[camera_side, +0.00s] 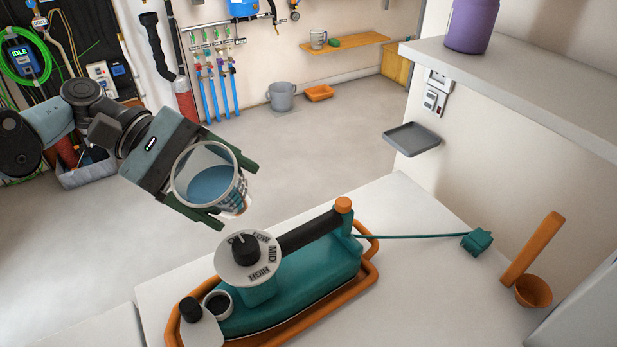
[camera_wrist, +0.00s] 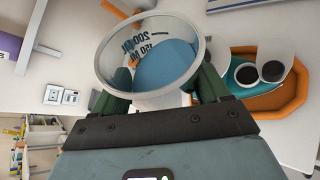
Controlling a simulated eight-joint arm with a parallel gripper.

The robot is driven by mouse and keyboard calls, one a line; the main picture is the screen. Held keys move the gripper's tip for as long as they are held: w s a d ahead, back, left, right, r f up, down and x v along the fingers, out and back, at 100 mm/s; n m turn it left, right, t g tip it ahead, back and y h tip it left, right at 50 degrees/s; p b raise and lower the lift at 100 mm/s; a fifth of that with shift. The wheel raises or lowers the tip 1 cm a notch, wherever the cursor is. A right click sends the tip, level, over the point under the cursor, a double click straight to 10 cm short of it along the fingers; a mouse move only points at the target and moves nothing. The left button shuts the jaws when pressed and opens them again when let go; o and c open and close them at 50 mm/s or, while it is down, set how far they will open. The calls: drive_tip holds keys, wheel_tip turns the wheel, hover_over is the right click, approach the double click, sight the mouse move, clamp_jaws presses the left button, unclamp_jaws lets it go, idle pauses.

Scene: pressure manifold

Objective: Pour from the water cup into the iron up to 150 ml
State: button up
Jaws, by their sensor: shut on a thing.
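A clear water cup (camera_side: 209,178) with blue water and printed volume marks is held in my gripper (camera_side: 232,193), which is shut around its sides. The cup is tilted, and it also shows in the wrist view (camera_wrist: 152,55), where marks for 150 and 200 ml can be read. The teal iron (camera_side: 300,291) lies on an orange frame on the white counter, below and right of the cup. Its round fill opening (camera_side: 217,304) is uncovered at the front, beside a dark cap (camera_side: 190,309). The opening also shows right of the cup in the wrist view (camera_wrist: 247,74). No water stream is visible.
An orange scoop (camera_side: 533,258) stands at the right of the counter (camera_side: 420,300), near the iron's plug (camera_side: 477,241). A grey tray (camera_side: 412,138) juts from the wall, and a purple container (camera_side: 471,25) sits on the raised ledge.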

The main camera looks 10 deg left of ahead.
sight(226, 174)
drive_tip(key=shift+w+f+n+g+b, duration=0.3)
drive_tip(key=shift+w+f+n+g, duration=0.4)
drive_tip(key=shift+w+n, duration=0.1)
drive_tip(key=shift+w+f+n+g+h, duration=0.3)
drive_tip(key=shift+w+f+n+g, duration=0.2)
drive_tip(key=shift+w+n+g, duration=0.25)
drive_tip(key=shift+r, duration=2.5)
drive_tip(key=shift+n, duration=0.25)
drive_tip(key=shift+w+f, duration=0.2)
drive_tip(key=shift+f, duration=1.05)
drive_tip(key=shift+w+f, duration=0.2)
drive_tip(key=shift+f, duration=1.05)
drive_tip(key=shift+s+r, duration=0.1)
drive_tip(key=shift+s+r+m+t, duration=0.55)
drive_tip(key=shift+s+m+t, duration=0.2)
drive_tip(key=shift+m, duration=0.1)
drive_tip(key=shift+s+r+m+t, duration=0.5)
drive_tip(key=shift+s+m+t, duration=0.2)
drive_tip(key=shift+m, duration=0.15)
drive_tip(key=shift+s, duration=0.1)
drive_tip(key=shift+s+f+m+t, duration=0.25)
drive_tip(key=shift+s+m+t, duration=0.25)
drive_tip(key=shift+m, duration=0.1)
